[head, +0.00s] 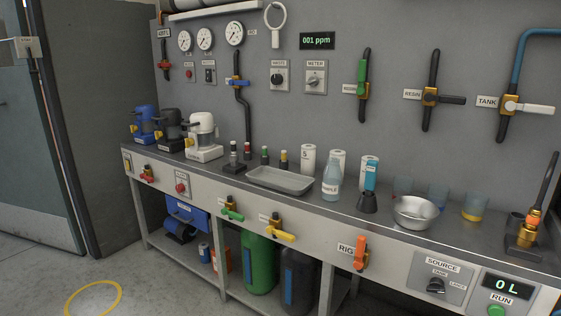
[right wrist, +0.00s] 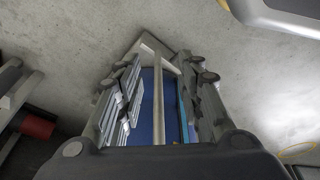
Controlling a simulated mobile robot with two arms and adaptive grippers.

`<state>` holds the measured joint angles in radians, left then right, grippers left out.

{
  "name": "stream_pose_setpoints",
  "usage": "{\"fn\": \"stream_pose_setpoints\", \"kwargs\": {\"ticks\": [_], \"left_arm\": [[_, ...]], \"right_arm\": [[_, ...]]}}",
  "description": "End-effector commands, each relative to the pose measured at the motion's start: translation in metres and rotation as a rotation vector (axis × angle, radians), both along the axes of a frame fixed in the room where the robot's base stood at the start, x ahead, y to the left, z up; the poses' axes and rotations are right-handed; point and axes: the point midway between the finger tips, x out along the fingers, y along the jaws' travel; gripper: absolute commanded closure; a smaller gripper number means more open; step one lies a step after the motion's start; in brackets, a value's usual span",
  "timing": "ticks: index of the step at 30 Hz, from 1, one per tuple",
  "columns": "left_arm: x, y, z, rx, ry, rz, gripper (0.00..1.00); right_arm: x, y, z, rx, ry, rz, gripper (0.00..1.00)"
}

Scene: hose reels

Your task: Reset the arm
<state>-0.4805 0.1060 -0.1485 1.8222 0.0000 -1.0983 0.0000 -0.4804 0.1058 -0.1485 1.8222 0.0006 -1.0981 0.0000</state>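Neither of my arms shows in the head view. In the right wrist view my right gripper (right wrist: 158,72) has its two fingers well apart, with no object visibly clamped by them. Between and beyond the fingers I see a pale frame and a blue surface, which I cannot identify. My left gripper is in no view.
A long grey workbench (head: 222,193) runs along the wall, carrying a metal tray (head: 280,181), a steel bowl (head: 415,211), bottles and cups. Valves and gauges line the wall. Tanks stand on the lower shelf. A yellow ring (head: 119,293) marks open floor at left.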

Motion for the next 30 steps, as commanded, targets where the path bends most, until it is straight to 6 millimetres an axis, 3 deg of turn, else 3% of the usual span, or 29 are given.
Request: {"fn": "stream_pose_setpoints", "kwargs": {"ticks": [1,8,13,21,24,30], "left_arm": [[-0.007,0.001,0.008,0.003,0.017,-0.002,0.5],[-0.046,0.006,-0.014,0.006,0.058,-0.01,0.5],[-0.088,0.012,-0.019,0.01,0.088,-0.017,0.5],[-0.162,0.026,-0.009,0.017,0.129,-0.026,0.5],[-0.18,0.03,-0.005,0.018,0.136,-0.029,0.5],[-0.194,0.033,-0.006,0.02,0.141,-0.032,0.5]], "right_arm": [[-0.007,-0.001,0.009,-0.002,0.016,0.002,0.66],[-0.046,-0.006,-0.014,-0.007,0.058,0.01,0.66],[-0.088,-0.013,-0.019,-0.011,0.088,0.018,0.66],[-0.162,-0.027,-0.009,-0.018,0.128,0.027,0.66],[-0.179,-0.03,-0.005,-0.019,0.136,0.029,0.66],[-0.194,-0.033,-0.006,-0.02,0.14,0.032,0.66]]}}
